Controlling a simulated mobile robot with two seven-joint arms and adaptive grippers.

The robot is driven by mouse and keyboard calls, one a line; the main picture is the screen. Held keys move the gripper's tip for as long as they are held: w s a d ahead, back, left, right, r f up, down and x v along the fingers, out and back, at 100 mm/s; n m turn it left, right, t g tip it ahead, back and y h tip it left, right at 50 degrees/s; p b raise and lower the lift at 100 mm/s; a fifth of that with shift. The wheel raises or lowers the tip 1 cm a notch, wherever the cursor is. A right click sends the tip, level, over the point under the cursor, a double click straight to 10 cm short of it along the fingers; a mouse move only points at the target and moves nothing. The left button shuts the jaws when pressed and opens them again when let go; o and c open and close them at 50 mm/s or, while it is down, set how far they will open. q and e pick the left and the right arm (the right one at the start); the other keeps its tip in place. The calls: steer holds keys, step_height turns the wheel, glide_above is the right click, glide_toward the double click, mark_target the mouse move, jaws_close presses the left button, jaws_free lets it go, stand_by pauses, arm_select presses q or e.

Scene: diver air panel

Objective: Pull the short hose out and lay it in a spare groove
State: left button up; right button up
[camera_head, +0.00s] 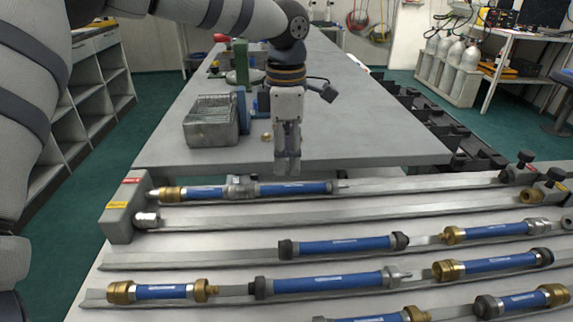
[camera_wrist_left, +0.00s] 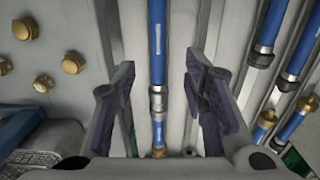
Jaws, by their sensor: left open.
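The short blue hose (camera_head: 205,192) lies in the rear groove, between a brass fitting (camera_head: 172,193) at the left end block and a silver coupling (camera_head: 241,187). A longer blue hose (camera_head: 292,188) continues right from the coupling in the same line. My left gripper (camera_head: 287,165) points down, open and empty, above this line. In the left wrist view, its fingers (camera_wrist_left: 159,105) stand apart on either side of the line, with the coupling (camera_wrist_left: 158,98) and short hose (camera_wrist_left: 158,133) between them in the picture. My right gripper is not in view.
The second groove (camera_head: 330,212) has a long bare stretch, with a silver fitting (camera_head: 147,219) at its left. Other blue hoses (camera_head: 345,245) lie in the front grooves. The table (camera_head: 370,130) behind bears a wire basket (camera_head: 211,122). Brass caps (camera_wrist_left: 73,64) show in the wrist view.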

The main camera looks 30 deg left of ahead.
mark_target(286, 186)
arm_select(q)
step_height(286, 186, down, 7)
steer(key=shift+w+f, duration=0.1)
steer(key=shift+f, duration=0.1)
jaws_close()
